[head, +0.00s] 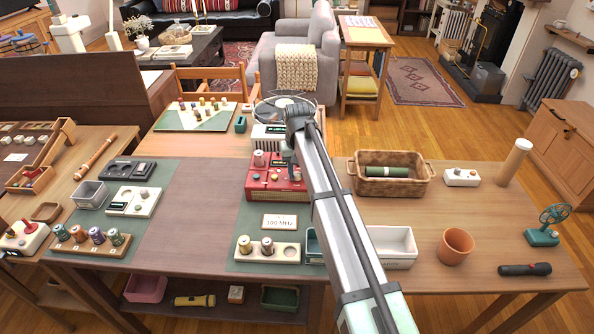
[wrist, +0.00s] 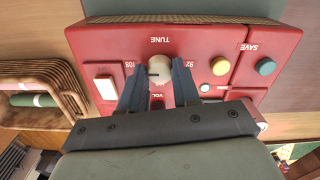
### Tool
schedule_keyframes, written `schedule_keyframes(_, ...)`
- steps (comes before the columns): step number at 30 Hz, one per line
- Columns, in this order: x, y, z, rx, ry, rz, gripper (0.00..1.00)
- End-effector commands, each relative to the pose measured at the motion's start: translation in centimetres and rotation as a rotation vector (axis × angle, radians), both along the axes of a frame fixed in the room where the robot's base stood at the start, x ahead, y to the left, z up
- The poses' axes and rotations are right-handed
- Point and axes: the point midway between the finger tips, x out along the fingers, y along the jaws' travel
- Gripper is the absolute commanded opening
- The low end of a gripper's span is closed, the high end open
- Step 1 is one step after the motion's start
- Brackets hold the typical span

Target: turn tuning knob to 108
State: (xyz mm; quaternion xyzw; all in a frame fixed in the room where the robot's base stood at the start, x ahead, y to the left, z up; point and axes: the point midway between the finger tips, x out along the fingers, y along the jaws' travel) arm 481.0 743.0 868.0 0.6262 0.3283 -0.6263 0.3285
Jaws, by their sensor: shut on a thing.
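The red radio panel (head: 262,190) lies on the table left of my arm, and it fills much of the wrist view (wrist: 110,38), where its lettering is upside down. Its pale tuning knob (wrist: 160,70) sits below the TUNE label, with a 108 mark to its left and another number to its right. My gripper (wrist: 159,66) is shut on the tuning knob, one finger on each side. A dark line shows on the knob's face; its exact setting is hard to read. In the head view my arm hides the knob and part of the radio.
A yellow button (wrist: 221,66) and a teal SAVE button (wrist: 265,66) are beside the knob. A white switch (wrist: 105,87) is on the other side. A small MHz card (head: 285,222) stands in front of the radio. A wicker basket (head: 408,188) stands right of my arm.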

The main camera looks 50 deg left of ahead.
Motion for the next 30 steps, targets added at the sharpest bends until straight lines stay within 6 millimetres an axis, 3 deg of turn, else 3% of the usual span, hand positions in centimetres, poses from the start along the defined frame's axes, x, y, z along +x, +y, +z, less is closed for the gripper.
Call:
schedule_keyframes(1,0.0,0.0,0.0,0.001,-0.001,-0.001,0.01)
schedule_keyframes(2,0.0,0.0,0.0,0.001,-0.001,-0.001,0.32)
schedule_keyframes(9,0.0,0.0,0.0,0.0,0.0,0.0,0.55)
schedule_keyframes(20,0.0,0.0,0.5,0.001,-0.001,0.0,0.57)
schedule_keyframes(26,0.0,0.1,3.1,0.002,-0.001,0.0,0.57)
schedule_keyframes(30,0.0,0.1,5.9,0.002,-0.002,0.0,0.57)
